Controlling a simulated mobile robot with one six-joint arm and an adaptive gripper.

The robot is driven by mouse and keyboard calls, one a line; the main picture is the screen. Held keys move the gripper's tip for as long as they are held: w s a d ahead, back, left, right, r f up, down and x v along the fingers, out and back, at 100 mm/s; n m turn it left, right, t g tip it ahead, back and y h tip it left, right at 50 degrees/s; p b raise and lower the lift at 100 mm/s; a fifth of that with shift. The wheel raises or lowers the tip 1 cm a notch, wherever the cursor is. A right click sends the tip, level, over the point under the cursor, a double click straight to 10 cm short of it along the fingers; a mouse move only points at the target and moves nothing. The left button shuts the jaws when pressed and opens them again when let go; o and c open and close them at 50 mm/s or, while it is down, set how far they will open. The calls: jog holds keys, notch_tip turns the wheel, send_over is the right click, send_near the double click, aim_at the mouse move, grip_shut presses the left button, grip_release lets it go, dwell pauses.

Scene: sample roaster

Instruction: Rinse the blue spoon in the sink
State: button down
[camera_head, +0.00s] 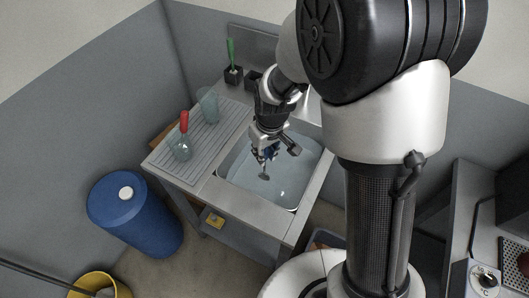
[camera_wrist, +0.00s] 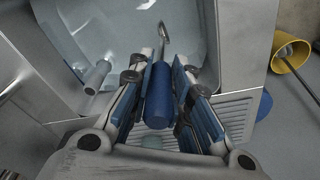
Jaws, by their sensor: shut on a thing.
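My gripper (camera_head: 265,153) is over the sink (camera_head: 238,187) in the head view. It is shut on the blue spoon, and its fingers (camera_wrist: 164,78) press on both sides of the thick blue handle (camera_wrist: 159,97) in the wrist view. The spoon's metal end (camera_head: 264,176) points down over the basin in the head view. It also shows beyond the fingertips in the wrist view (camera_wrist: 165,38). The sink (camera_wrist: 112,25) holds a pale blue, water-like surface. I cannot tell whether the spoon touches it. A metal spout-like tube (camera_wrist: 97,77) is beside my gripper in the wrist view.
A blue drum (camera_head: 133,213) and a yellow bucket (camera_head: 99,283) stand on the floor.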

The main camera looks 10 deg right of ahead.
jog(key=shift+r+p, duration=2.15)
jog(key=shift+r, duration=1.1)
